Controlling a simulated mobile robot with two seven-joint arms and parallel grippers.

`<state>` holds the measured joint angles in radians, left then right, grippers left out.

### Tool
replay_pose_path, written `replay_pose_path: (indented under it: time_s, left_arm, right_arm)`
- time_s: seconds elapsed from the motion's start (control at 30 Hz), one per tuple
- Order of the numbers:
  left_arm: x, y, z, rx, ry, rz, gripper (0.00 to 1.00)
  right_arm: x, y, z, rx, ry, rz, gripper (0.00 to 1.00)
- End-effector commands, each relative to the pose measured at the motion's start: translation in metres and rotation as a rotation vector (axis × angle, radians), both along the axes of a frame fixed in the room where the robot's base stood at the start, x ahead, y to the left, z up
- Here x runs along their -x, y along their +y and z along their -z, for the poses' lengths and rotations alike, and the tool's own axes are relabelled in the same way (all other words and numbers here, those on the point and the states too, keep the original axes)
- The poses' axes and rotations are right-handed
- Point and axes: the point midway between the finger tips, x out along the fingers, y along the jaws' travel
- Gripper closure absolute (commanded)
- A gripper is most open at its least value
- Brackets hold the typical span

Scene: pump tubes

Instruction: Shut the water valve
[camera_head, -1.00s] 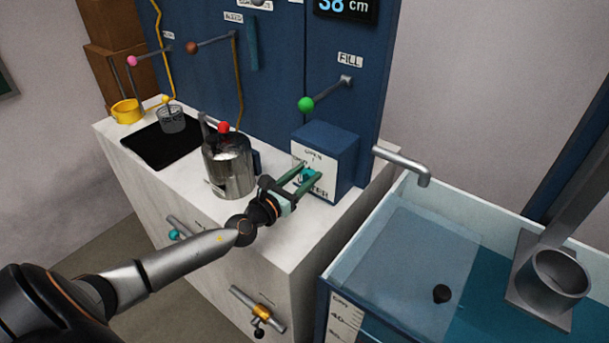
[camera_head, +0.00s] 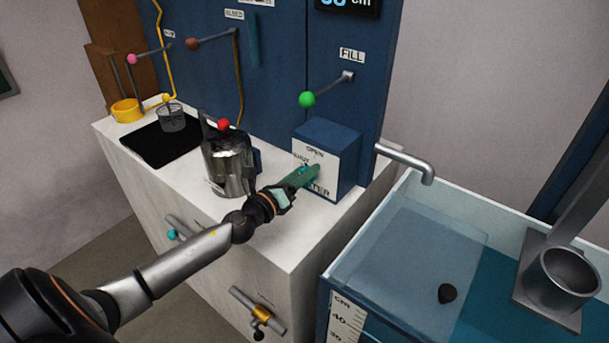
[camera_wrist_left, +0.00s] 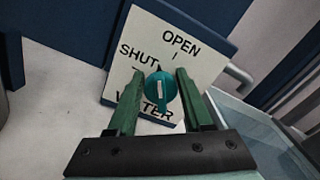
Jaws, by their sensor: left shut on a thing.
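The water valve is a teal knob (camera_wrist_left: 160,90) on a white plate (camera_wrist_left: 203,65) marked OPEN, SHUT and WATER. In the left wrist view its white mark points about straight up, between the OPEN and SHUT ticks. My left gripper (camera_head: 309,172) reaches the plate on the blue box (camera_head: 333,140); its green fingers also show in the left wrist view (camera_wrist_left: 157,95), one on each side of the knob and shut on it. In the head view the fingers hide most of the knob. My right gripper is not in view.
A metal jug (camera_head: 228,165) stands on the white counter (camera_head: 297,240), left of my gripper. A green-tipped FILL lever (camera_head: 307,99) juts out above the box. A tap (camera_head: 405,163) overhangs the water tank (camera_head: 345,262) on the right.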

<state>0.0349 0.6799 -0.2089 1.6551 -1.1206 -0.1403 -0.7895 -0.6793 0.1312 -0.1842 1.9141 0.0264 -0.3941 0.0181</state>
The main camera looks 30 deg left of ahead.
Motion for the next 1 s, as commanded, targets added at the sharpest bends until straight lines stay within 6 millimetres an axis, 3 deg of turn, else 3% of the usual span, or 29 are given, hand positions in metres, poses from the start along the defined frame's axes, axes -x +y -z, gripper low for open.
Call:
replay_pose_path:
  time_s: [0.6, 1.0]
  left_arm:
    - [0.000, 0.004, 0.005, 0.588, 0.047, -0.001, 1.00]
    - [0.000, 0.006, 0.008, 0.892, 0.071, 0.000, 1.00]
  right_arm:
    - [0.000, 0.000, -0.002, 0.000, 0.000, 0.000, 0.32]
    - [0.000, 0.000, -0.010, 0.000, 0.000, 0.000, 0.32]
